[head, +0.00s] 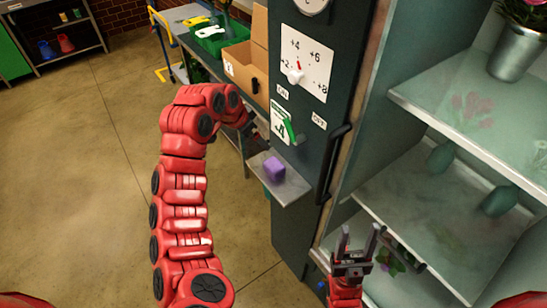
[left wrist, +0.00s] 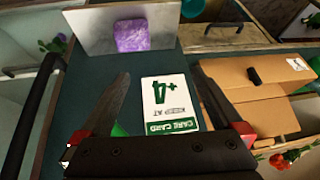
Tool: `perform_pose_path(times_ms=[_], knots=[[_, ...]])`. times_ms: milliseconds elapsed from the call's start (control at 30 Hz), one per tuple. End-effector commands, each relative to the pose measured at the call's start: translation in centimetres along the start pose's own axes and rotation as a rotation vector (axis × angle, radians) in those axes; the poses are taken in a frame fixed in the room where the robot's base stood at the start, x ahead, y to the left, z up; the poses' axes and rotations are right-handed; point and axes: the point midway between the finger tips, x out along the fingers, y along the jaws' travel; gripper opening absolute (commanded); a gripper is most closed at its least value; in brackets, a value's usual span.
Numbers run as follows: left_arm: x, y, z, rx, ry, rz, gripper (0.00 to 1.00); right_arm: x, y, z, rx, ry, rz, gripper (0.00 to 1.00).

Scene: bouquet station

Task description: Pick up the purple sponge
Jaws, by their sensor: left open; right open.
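The purple sponge (head: 274,168) lies on a small grey shelf (head: 291,188) fixed to the dark cabinet front. It also shows in the left wrist view (left wrist: 132,36), at the top, beyond my fingertips. My left gripper (head: 258,131) is just above and left of the sponge in the head view, partly hidden by its own arm. In the left wrist view its two fingers (left wrist: 160,75) stand apart with nothing held between them. My right gripper (head: 358,232) is open and empty, low in front of the glass shelves.
A care card (head: 281,122) and a green lever (head: 290,131) are on the cabinet above the shelf. A black handle (head: 331,165) stands to its right. A cardboard box (head: 245,72) and green bin (head: 220,36) are behind. Glass shelves (head: 455,110) fill the right.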

Motion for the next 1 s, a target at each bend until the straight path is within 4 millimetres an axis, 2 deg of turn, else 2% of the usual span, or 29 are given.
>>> perform_pose_path(times_ms=[33, 100, 233, 900, 933, 1000], knots=[[-1.6, 1.1, -0.2, 0.016, -0.029, 0.042, 1.00, 0.6, 0.0, -0.1, 0.000, 0.000, 0.000, 0.55], [-2.8, 2.3, 0.2, 0.034, -0.066, 0.091, 1.00, 0.8, 0.0, -0.1, 0.000, 0.000, 0.000, 0.55], [-3.3, 3.4, 0.7, 0.050, -0.095, 0.131, 1.00, 0.6, 0.0, -0.1, 0.000, 0.000, 0.000, 0.55], [6.2, 4.5, 1.8, 0.050, -0.093, 0.130, 1.00, -4.3, -0.2, 0.7, 0.000, 0.000, 0.000, 0.55], [6.4, 4.5, 1.8, 0.049, -0.093, 0.129, 1.00, -4.5, -0.2, 0.8, 0.000, 0.000, 0.000, 0.55], [7.0, 4.8, 1.7, 0.048, -0.097, 0.134, 1.00, -3.3, -0.2, 0.6, 0.000, 0.000, 0.000, 0.55]])
